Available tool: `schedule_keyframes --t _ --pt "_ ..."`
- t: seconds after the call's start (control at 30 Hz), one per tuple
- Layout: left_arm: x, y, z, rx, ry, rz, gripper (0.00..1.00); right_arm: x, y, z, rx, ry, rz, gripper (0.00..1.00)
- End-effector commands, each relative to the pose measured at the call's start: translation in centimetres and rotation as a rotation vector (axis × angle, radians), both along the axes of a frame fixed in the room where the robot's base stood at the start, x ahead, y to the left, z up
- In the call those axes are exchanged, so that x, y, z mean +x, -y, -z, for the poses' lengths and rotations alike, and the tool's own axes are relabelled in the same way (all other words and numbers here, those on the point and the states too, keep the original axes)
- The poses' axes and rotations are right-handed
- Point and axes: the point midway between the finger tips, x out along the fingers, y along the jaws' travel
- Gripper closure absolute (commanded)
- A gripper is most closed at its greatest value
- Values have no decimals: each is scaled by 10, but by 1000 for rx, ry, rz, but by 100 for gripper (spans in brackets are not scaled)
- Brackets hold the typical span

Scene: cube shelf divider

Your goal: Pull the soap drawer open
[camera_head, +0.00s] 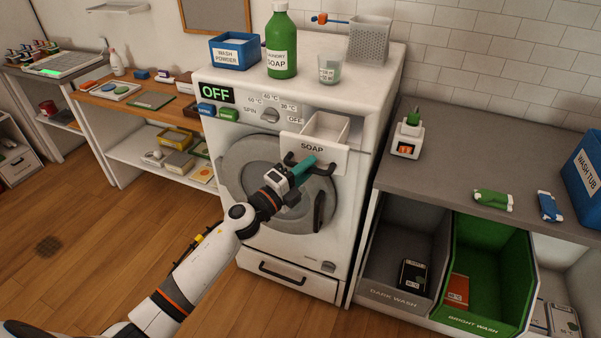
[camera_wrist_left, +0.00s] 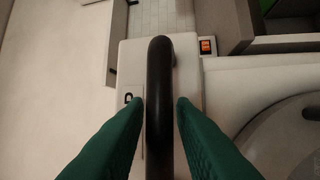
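The soap drawer (camera_head: 326,127) is a white box with a front panel marked SOAP, at the upper front of the washing machine (camera_head: 350,85). It stands pulled out from the machine, its inside visible from above. Its dark bar handle (camera_head: 290,159) is partly hidden by my left gripper (camera_head: 305,166). In the left wrist view the handle (camera_wrist_left: 160,90) runs between the green fingers of my left gripper (camera_wrist_left: 162,102). A narrow gap shows on each side of the bar, so the fingers are around it but look apart from it. My right gripper is not in view.
A green soap bottle (camera_head: 281,45), a blue wash powder box (camera_head: 236,52) and a clear cup (camera_head: 329,69) stand on the machine. The round door (camera_head: 245,190) is below the drawer. A grey counter (camera_head: 455,165) stands at right. The wooden floor in front is clear.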

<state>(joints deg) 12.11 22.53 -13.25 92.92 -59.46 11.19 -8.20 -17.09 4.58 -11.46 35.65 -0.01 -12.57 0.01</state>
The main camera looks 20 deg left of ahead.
Motion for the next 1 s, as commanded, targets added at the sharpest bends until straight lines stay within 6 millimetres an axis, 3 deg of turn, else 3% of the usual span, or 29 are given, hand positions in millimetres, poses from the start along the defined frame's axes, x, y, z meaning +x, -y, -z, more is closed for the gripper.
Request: schedule_keyframes --t 0.17,0.4,0.6,1.0 --pt "-18 -9 7 2 -2 -1 77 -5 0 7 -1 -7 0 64" --pt "-65 -30 18 3 -3 1 77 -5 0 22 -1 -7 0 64" --pt "-93 -44 23 1 -3 0 77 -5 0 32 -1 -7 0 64" --pt "-106 -50 22 0 -1 0 77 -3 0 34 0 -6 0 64"
